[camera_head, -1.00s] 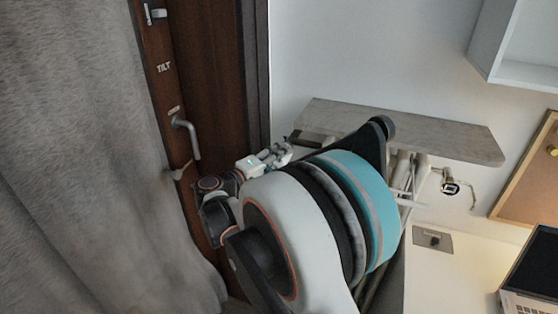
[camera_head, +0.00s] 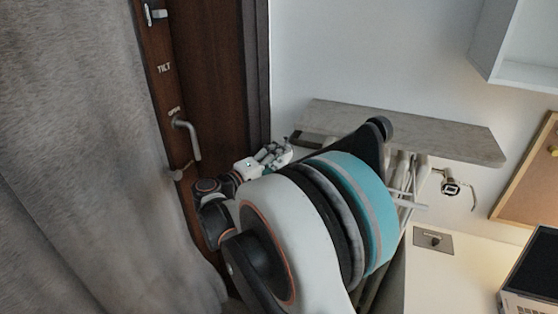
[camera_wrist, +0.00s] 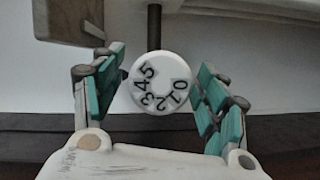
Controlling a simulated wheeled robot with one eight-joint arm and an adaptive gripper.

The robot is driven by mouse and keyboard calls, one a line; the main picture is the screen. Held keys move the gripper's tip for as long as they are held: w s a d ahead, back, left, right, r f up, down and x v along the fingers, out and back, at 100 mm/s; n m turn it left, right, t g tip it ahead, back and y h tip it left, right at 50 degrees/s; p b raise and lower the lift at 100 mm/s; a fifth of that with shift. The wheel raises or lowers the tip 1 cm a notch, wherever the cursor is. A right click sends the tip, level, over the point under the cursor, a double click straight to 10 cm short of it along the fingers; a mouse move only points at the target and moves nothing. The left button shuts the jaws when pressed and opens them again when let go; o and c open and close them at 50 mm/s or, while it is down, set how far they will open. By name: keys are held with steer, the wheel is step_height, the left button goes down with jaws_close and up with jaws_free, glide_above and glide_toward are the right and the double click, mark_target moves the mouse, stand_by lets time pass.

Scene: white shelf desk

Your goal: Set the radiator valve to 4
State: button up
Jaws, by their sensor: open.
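The radiator valve (camera_wrist: 160,83) is a white round knob with black numbers 0 to 5 on its face, in the middle of the wrist view. A dark pipe runs from it to the top edge. My gripper (camera_wrist: 160,92) is open, its teal-padded fingers on the left and right of the knob. The left finger is close to the knob's edge; I cannot tell whether either pad touches it. No pointer mark is clear enough to read the setting. In the head view my gripper (camera_head: 277,155) is small, beyond my arm, and the valve cannot be made out there.
A grey shelf board (camera_head: 420,130) is on the wall above my arm. A brown door with a handle (camera_head: 188,138) and a grey curtain (camera_head: 80,160) stand at left.

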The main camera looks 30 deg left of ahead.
steer(key=v, duration=1.1)
steer(key=shift+s, duration=0.2)
